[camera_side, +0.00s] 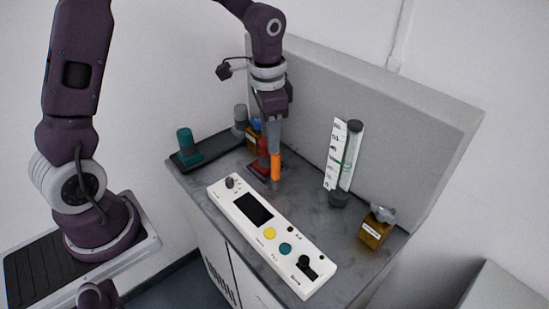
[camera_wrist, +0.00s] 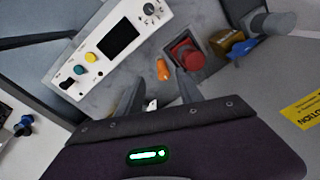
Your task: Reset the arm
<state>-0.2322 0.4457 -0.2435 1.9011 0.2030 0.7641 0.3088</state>
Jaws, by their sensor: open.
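My gripper (camera_side: 273,148) points down over the back left part of the grey bench. In the wrist view its two fingers (camera_wrist: 159,84) are apart with nothing held between them. A small orange piece (camera_side: 275,168) shows just below the fingertips in the side view. It also shows in the wrist view (camera_wrist: 163,69), beyond the gap between the fingers; I cannot tell if they touch it. A red cylinder-like part (camera_wrist: 187,54) on a dark base is close beside the orange piece; in the side view the fingers partly hide it (camera_side: 263,150).
A white control panel (camera_side: 229,205) with a screen and knobs lies along the bench front. A dark tray (camera_side: 215,147) with a teal cylinder (camera_side: 186,141) is at left. A graduated tube (camera_side: 351,155) and an amber bottle (camera_side: 374,234) stand right. A grey back wall (camera_side: 400,125) rises behind.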

